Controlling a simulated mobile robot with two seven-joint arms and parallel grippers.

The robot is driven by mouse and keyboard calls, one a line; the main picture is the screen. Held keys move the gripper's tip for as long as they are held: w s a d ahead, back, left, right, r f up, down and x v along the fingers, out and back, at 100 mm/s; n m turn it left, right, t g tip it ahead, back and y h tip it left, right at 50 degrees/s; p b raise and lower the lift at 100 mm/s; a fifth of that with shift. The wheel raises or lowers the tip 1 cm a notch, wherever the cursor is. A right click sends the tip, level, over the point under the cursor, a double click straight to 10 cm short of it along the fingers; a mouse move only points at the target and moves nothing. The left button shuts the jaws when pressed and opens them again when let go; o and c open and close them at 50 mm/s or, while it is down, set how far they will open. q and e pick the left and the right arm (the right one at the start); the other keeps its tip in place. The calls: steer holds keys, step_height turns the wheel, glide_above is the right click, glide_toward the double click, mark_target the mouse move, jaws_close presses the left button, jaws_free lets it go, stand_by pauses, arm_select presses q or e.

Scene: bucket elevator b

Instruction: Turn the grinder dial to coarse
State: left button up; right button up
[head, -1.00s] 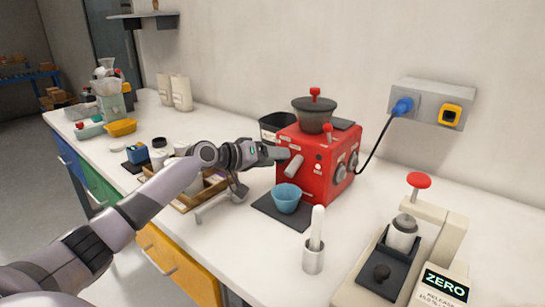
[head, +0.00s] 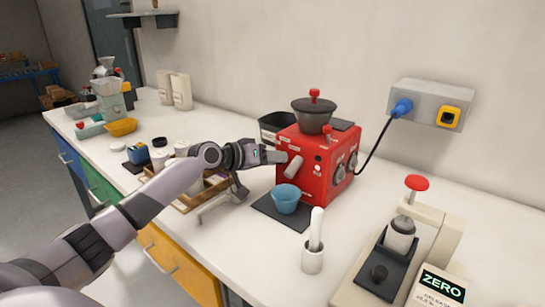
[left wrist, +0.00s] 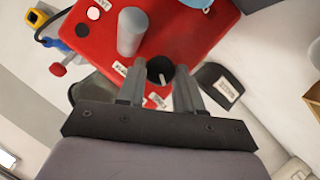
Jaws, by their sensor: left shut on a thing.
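The red grinder (head: 307,178) stands on the white bench with a dark hopper on top. Its dial (left wrist: 160,66) is a small dark round knob with a short light mark, on the side facing my left gripper. My left gripper (head: 282,157) reaches in from the left. In the left wrist view its two fingers (left wrist: 159,84) are on either side of the dial and shut on it. Small labels sit around the dial, too small to read for certain. In the head view the dial is hidden. My right gripper is not in view.
A grey spout (left wrist: 131,32) sticks out close to the dial. A blue cup (head: 286,198) stands on a dark mat before the grinder. A wooden tray lies under my arm.

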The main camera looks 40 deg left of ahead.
arm_select(q)
steer(key=o, duration=1)
steer(key=shift+o, duration=0.2)
steer(key=shift+s, duration=0.1)
steer(key=b+v, duration=0.1)
steer(key=v, duration=0.6)
steer(key=shift+s, duration=0.1)
